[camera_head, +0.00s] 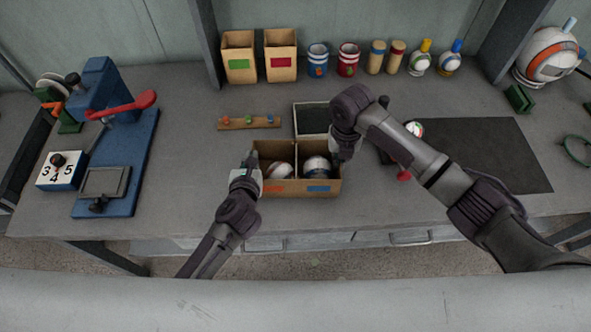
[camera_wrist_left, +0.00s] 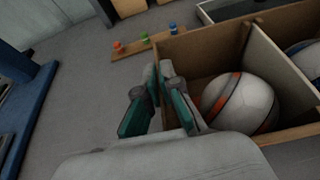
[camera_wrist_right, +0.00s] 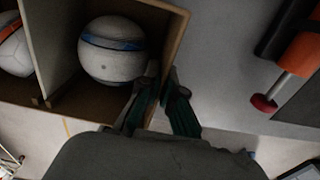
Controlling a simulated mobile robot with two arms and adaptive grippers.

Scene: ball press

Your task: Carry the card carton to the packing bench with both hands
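The card carton (camera_head: 296,189) is an open brown box with a divider, an orange label at front left and a blue one at front right. A white ball with an orange band (camera_wrist_left: 240,102) lies in the left compartment. A white ball with a blue band (camera_wrist_right: 112,50) lies in the right one. My left gripper (camera_head: 252,160) is at the carton's left wall, its fingers closed either side of it (camera_wrist_left: 162,68). My right gripper (camera_head: 337,152) straddles the right wall likewise, its fingers close together (camera_wrist_right: 160,78). Whether the carton touches the bench is unclear.
A dark-floored tray (camera_head: 311,118) stands just behind the carton. A rack with small coloured pegs (camera_head: 249,123) lies behind left. A blue press (camera_head: 118,150) stands left, a dark mat (camera_head: 490,150) lies right. Bins and cups (camera_head: 348,60) line the back.

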